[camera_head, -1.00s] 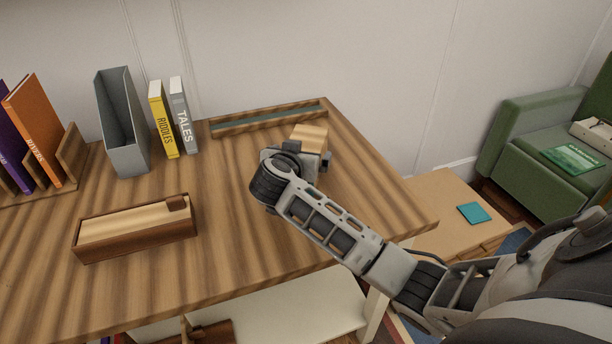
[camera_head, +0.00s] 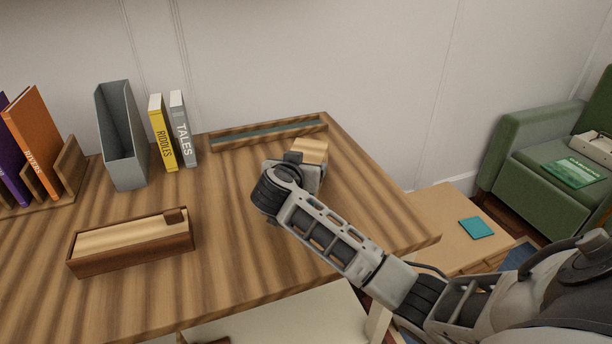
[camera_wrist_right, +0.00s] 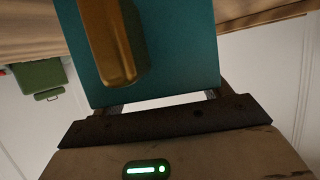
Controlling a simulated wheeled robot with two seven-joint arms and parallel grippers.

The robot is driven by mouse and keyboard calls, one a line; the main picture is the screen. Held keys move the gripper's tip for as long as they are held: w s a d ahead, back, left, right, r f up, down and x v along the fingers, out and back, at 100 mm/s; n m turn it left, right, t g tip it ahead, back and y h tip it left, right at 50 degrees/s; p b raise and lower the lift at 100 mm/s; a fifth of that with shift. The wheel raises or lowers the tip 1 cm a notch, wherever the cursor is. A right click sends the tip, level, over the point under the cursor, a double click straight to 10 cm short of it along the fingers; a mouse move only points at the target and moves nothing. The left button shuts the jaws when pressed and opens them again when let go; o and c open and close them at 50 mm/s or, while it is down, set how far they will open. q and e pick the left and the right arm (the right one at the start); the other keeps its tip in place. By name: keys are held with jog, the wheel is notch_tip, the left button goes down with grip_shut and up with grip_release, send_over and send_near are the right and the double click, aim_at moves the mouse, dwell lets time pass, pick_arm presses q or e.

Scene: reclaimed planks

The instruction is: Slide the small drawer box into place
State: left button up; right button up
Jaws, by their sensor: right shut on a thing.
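My right gripper (camera_head: 312,172) is low over the right part of the plank table, its jaws mostly hidden by my wrist. A light wooden piece (camera_head: 311,150) shows just beyond it; I take this to be part of the small drawer box. In the right wrist view the gripper (camera_wrist_right: 163,103) is shut on a teal-faced piece (camera_wrist_right: 180,60), which I take to be the same box, with a brass-coloured bar across its face. Whether the box touches the table is hidden. A long, shallow wooden frame with a teal inside (camera_head: 232,140) lies behind it. My left gripper is out of view.
A long wooden box with a pale lid (camera_head: 130,240) lies at the front left. A grey file holder (camera_head: 125,140), a yellow book (camera_head: 163,133) and a grey book (camera_head: 183,128) stand behind. A rack with books (camera_head: 70,170) is far left. The table's right edge is close.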

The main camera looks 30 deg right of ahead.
jog(key=shift+w, duration=0.15)
jog(key=shift+w+a, duration=0.1)
jog(key=shift+w, duration=5.25)
jog(key=o, duration=1.2)
pick_arm(q)
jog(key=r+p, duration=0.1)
jog(key=p, duration=0.2)
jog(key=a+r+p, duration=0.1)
jog(key=p, duration=0.2)
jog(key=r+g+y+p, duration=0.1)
jog(key=p, duration=0.3)
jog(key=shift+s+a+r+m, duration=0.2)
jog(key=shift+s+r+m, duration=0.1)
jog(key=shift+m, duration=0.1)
pick_arm(e)
jog(key=v, duration=0.7)
